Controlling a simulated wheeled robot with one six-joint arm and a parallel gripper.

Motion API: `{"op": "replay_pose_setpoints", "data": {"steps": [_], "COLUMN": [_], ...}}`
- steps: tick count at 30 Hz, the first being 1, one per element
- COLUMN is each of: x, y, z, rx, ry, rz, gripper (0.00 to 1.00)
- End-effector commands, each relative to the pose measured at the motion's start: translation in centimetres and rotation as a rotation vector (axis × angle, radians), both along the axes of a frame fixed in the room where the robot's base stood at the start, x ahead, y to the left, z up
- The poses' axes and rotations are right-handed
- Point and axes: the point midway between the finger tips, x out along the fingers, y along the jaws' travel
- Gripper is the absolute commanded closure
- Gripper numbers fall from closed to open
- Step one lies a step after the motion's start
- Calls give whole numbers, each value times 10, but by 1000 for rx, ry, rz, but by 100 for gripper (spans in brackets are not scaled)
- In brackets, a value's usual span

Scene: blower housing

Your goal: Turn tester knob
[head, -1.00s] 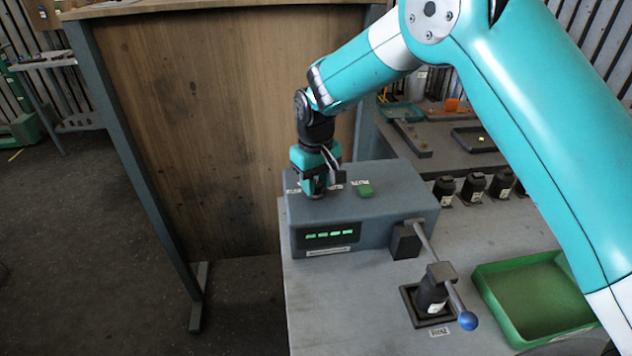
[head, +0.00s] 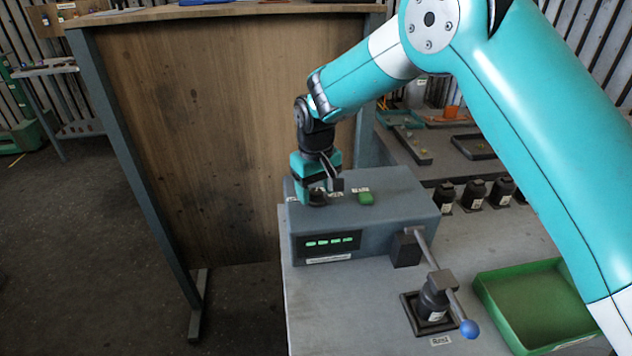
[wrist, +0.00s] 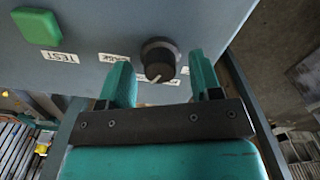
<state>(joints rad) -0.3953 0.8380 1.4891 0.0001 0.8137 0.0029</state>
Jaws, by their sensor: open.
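The tester (head: 390,212) is a grey box on the bench, with a lit green display (head: 332,243) on its front. Its black round knob (wrist: 159,60) with a white pointer line shows in the wrist view, on the tester's top face. My gripper (wrist: 165,78) is open, with one teal finger on each side of the knob. A small gap shows between the knob and each finger in that view. In the head view my gripper (head: 318,198) is over the top left of the tester and hides the knob.
A green TEST button (wrist: 37,27) is beside the knob, also on the tester's top. A lever with a blue ball (head: 469,329) and a black part in a fixture (head: 432,300) stand in front. A green tray (head: 530,300) is at right. Black parts (head: 473,194) stand behind.

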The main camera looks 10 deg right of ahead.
Motion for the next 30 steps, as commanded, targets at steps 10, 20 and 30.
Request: {"op": "replay_pose_setpoints", "data": {"steps": [10,20,30], "x": [1,1,0], "y": [0,0,0], "z": [51,134,173], "rx": [3,2,0], "ry": [-6,-5,-1], "rz": [0,0,0], "gripper": [42,42,42]}}
